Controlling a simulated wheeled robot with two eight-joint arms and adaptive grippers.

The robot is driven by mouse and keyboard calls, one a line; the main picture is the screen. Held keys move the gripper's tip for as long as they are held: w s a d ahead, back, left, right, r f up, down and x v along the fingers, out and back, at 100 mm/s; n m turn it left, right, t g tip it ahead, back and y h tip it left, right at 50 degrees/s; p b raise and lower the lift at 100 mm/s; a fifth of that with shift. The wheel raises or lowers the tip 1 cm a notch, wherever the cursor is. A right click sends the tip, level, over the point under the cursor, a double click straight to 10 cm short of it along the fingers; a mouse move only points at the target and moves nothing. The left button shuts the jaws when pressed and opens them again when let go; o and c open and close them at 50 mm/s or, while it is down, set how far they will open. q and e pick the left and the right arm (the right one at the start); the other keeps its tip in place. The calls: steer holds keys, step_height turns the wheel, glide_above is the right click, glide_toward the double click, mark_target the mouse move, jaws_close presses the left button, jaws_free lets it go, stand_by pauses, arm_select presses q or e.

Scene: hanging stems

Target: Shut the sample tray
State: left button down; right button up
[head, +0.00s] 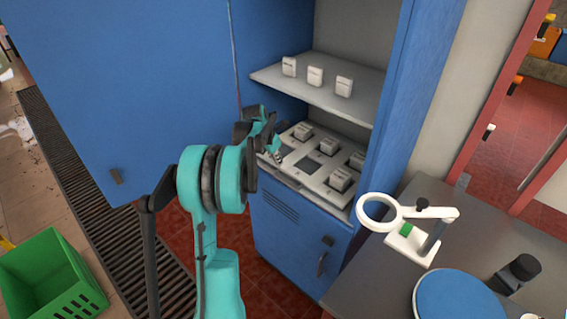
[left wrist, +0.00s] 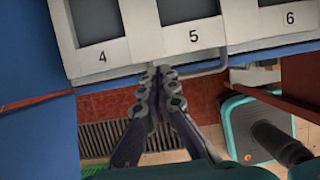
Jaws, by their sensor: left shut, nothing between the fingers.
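The sample tray (head: 318,182) is a pale grey tray with square compartments, on the lower level inside the blue cabinet. Several white blocks sit in it, and some compartments show dark and empty. Its front edge (left wrist: 150,54) in the left wrist view carries the labels 4, 5 and 6, with a thin bar handle (left wrist: 205,70) below the 5. My left gripper (head: 275,156) is shut and empty at the tray's front. In the left wrist view its fingertips (left wrist: 160,72) lie at the front edge near the handle; contact cannot be told. My right gripper is out of view.
The cabinet's blue door (head: 130,90) stands open on the left. A shelf (head: 320,92) with 3 white blocks is above the tray. A grey table (head: 375,275) with a ring magnifier (head: 380,212) stands right. A green crate (head: 55,275) is on the floor at left.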

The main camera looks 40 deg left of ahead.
mark_target(306, 174)
arm_select(q)
steer(key=p+v, duration=0.1)
steer(key=v, duration=0.3)
steer(key=s+d+f+t+b, duration=0.2)
steer(key=s+d+f+t, duration=0.1)
steer(key=s+d+t, duration=0.4)
steer(key=shift+g, duration=0.9)
steer(key=b+x, duration=0.1)
steer(key=x, duration=0.2)
steer(key=b+x, duration=0.1)
steer(key=x, duration=0.2)
steer(key=d+b+x, duration=0.1)
steer(key=x, duration=0.3)
steer(key=shift+w+r, duration=0.15)
steer(key=w, duration=0.5)
steer(key=shift+w+d, duration=0.2)
steer(key=shift+w, duration=0.1)
steer(key=shift+r, duration=0.1)
